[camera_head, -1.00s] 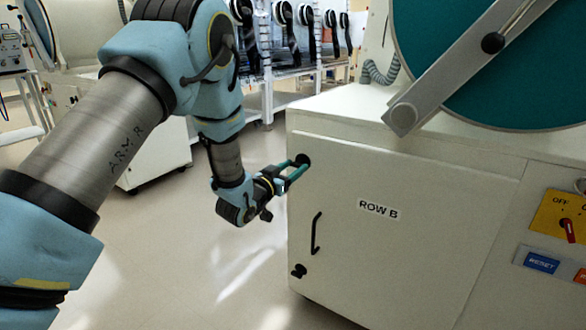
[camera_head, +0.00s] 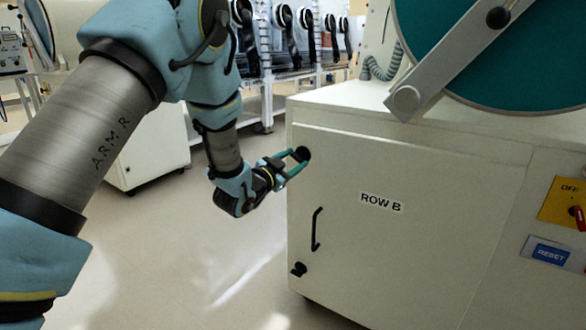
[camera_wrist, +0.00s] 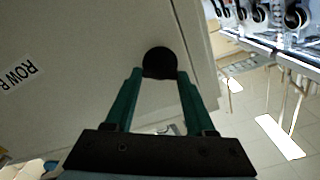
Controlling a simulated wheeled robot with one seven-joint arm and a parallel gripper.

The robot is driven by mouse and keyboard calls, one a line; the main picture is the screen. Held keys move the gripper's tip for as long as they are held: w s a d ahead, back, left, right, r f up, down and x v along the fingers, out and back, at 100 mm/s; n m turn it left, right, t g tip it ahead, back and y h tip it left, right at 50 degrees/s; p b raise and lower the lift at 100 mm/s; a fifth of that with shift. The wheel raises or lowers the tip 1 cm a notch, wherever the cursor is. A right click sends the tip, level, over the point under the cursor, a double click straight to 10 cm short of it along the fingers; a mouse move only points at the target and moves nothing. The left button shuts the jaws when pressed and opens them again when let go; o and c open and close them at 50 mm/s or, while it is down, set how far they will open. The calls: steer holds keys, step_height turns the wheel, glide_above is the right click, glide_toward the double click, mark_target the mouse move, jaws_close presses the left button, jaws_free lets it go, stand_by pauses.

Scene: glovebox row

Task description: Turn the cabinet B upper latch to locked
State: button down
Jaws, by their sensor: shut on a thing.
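Cabinet B (camera_head: 400,255) is a white cabinet with a door marked ROW B (camera_head: 381,202). Its upper latch (camera_head: 303,153) is a round black knob near the door's upper left corner. In the wrist view the latch (camera_wrist: 159,62) sits between the teal fingertips, which partly cover its sides. My gripper (camera_head: 297,162) reaches the latch from the left in the head view, its fingers shut on it. In the wrist view my gripper (camera_wrist: 159,74) points straight at the door face. The latch's turn angle cannot be told.
A lower black latch (camera_head: 298,269) and a black door handle (camera_head: 316,229) are on the same door. A yellow switch panel (camera_head: 562,203) and a blue RESET button (camera_head: 551,254) are at right. Open floor (camera_head: 230,280) lies left of the cabinet.

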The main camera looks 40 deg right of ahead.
steer(key=m+b, duration=0.1)
steer(key=m, duration=0.1)
steer(key=m+b, duration=0.4)
steer(key=shift+s+f+m, duration=0.1)
steer(key=shift+f+m, duration=0.15)
steer(key=shift+m, duration=0.05)
steer(key=m+b, duration=0.4)
steer(key=m, duration=0.1)
steer(key=shift+m, duration=0.3)
steer(key=shift+r+b, duration=0.1)
steer(key=shift+b, duration=0.2)
steer(key=shift+c, duration=1.2)
jaws_free()
steer(key=p+v, duration=0.1)
steer(key=v, duration=0.9)
steer(key=shift+a, duration=0.35)
